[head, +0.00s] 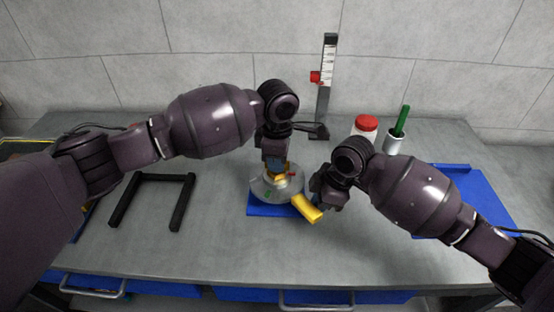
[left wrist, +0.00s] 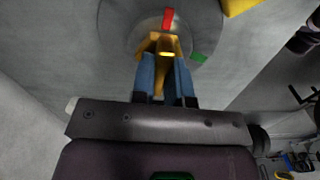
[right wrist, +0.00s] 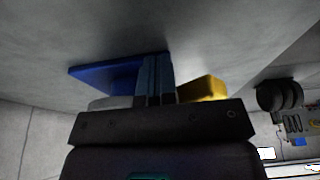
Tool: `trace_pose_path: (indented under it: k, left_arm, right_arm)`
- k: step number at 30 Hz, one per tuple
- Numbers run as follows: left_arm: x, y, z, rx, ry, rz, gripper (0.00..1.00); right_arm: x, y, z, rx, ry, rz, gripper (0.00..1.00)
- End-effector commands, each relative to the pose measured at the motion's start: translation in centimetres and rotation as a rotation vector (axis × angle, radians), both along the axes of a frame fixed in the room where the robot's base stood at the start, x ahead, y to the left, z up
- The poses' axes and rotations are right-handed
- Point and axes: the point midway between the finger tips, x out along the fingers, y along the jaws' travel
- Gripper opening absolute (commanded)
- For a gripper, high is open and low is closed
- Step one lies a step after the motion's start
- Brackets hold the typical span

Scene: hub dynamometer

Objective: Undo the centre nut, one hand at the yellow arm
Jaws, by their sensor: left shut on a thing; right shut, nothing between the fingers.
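The round grey hub (head: 262,190) sits on a blue base (head: 266,210) in the middle of the bench. My left gripper (head: 277,170) comes down from above and is shut on the brass-coloured centre nut (left wrist: 160,43). A red mark (left wrist: 168,18) and a green mark (left wrist: 198,58) show on the hub around it. The yellow arm (head: 308,208) sticks out from the hub towards the front right. My right gripper (head: 322,197) is shut and empty beside the yellow arm, which also shows right of its fingers in the right wrist view (right wrist: 205,88). Whether they touch is unclear.
A black U-shaped frame (head: 153,178) lies to the left. An upright scale with a red slider (head: 316,77) stands behind. A red-lidded jar (head: 366,124) and a white cup with a green-handled tool (head: 396,145) stand behind my right arm. A blue tray (head: 480,195) lies at the right.

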Motion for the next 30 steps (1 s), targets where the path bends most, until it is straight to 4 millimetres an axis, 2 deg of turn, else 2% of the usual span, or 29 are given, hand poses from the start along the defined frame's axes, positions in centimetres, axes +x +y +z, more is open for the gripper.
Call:
trace_pose_path:
  k: [7, 20, 30]
  left_arm:
    - [0.0, 0.0, 0.1, 0.000, -0.001, 0.000, 0.00]
    - [0.0, 0.0, 0.1, -0.001, -0.001, 0.000, 0.00]
    - [0.0, 0.0, 0.1, -0.001, -0.001, 0.000, 0.00]
  right_arm:
    - [-0.7, 0.7, 0.1, 0.002, -0.001, 0.002, 0.00]
    - [-0.9, 0.8, 0.0, 0.001, 0.000, 0.001, 0.00]
    - [-1.5, 1.8, 0.0, 0.001, -0.001, 0.002, 0.00]
